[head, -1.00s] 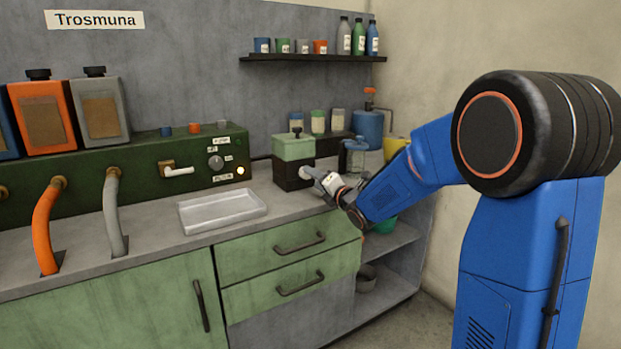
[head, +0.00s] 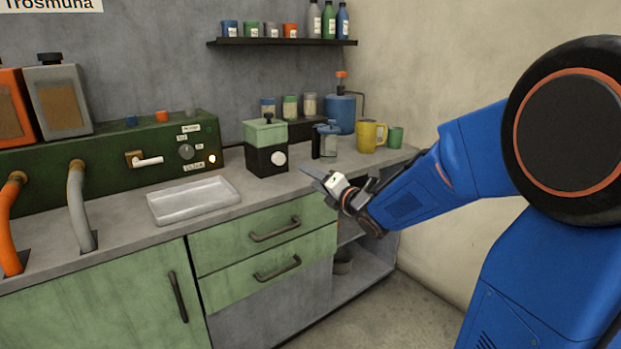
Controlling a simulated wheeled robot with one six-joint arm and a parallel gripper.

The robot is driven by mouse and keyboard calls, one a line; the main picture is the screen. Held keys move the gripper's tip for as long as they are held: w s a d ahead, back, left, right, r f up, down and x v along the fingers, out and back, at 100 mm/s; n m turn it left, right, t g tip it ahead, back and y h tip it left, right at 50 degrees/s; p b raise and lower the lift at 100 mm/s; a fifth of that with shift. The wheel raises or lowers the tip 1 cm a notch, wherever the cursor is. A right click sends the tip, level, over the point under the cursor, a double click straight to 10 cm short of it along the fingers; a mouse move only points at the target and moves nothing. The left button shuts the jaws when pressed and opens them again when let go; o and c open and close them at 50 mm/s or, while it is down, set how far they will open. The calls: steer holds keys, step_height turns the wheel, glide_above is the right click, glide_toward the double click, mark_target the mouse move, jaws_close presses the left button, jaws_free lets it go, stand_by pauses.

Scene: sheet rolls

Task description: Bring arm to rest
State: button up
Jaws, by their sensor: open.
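My gripper (head: 318,176) is at the end of my blue arm, at the front edge of the counter (head: 220,228), right of the drawers. It looks empty; its jaws are small in the view and seen from behind. It points left and slightly up, in front of the green and black box-shaped device (head: 266,148) with a white round button, and appears apart from it. The arm bends from the large black joint at the right.
A white tray (head: 193,201) lies on the counter. A dark shelf (head: 283,42) with cups and bottles is above. The floor (head: 380,310) in front is clear.

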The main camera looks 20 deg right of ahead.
stand_by(0.3)
steer(key=s+d+f+m+g+h, duration=0.2)
steer(key=s+d+m+g+h, duration=0.15)
steer(key=s+m, duration=0.5)
steer(key=s+d+f+m+g+h, duration=0.2)
steer(key=s+f+m+h, duration=0.15)
steer(key=s+m, duration=0.5)
steer(key=s+a+f+m+g, duration=0.1)
steer(key=s+f+m+g, duration=0.1)
steer(key=s, duration=0.5)
steer(key=s+a+f+m+g+y, duration=0.1)
steer(key=s+m+g, duration=0.1)
steer(key=s+m, duration=0.3)
steer(key=s+a+f+m+g, duration=0.2)
steer(key=s+m+g, duration=0.1)
steer(key=s, duration=0.7)
steer(key=shift+f+m, duration=0.3)
steer(key=shift+m, duration=0.4)
steer(key=shift+a, duration=0.1)
